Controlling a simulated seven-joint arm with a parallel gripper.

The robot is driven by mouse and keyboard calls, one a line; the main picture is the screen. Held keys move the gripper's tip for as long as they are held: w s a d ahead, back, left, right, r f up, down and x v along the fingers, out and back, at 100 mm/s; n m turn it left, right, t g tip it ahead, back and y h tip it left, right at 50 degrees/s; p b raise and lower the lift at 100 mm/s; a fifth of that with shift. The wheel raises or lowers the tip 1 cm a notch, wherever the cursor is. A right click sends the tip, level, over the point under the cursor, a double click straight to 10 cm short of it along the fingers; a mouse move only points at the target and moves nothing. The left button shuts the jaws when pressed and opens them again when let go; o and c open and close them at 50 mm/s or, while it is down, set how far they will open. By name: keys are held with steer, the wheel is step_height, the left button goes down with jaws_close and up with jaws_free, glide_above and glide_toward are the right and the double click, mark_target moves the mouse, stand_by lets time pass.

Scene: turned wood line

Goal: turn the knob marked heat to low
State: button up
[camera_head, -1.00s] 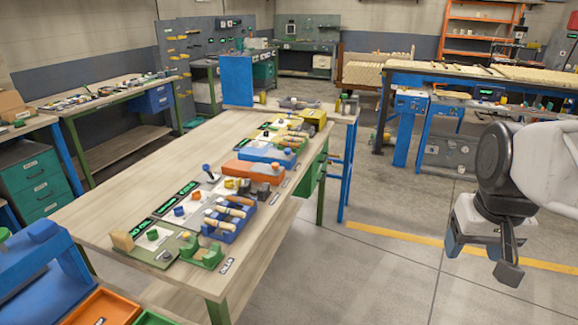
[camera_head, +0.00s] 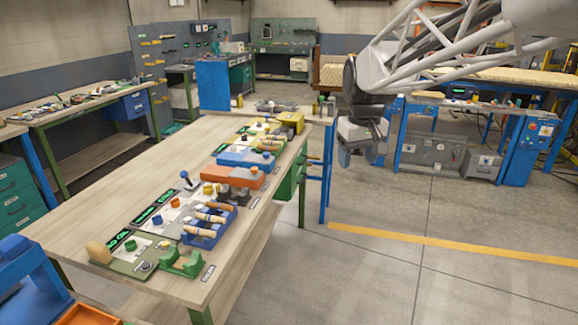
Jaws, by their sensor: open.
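A row of control panels with dark displays and green digits runs along the wooden bench. A green knob (camera_head: 142,233), a blue knob (camera_head: 157,220), an orange knob (camera_head: 173,205) and a grey knob (camera_head: 145,266) sit on or beside them. The markings are too small to read, so I cannot tell which knob is marked heat or where any knob points. My gripper (camera_head: 358,157) is open and empty. It hangs in the air to the right of the bench's far end, well apart from the knobs.
On the bench (camera_head: 95,213), a blue tray (camera_head: 205,237) holds wooden-handled tools. A green cradle (camera_head: 183,264) is at the near end. Orange and blue boxes and a joystick (camera_head: 186,180) stand farther back. The bench's left side is bare. Open floor lies to the right.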

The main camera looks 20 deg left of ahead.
steer(key=w+a+f+n, duration=0.1)
steer(key=w+a, duration=0.4)
steer(key=a, duration=0.3)
steer(key=w+a+f+n, duration=0.1)
steer(key=w+a+n, duration=0.1)
steer(key=w+a, duration=0.35)
steer(key=n+g, duration=0.2)
steer(key=n, duration=0.5)
glide_above(175, 200)
steer(key=f, duration=2.2)
steer(key=shift+w+d+f, duration=0.2)
steer(key=shift+d+f, duration=0.05)
steer(key=shift+s+a+f, duration=0.15)
steer(key=shift+a+f, duration=0.15)
steer(key=shift+a, duration=0.1)
steer(key=shift+f, duration=3.85)
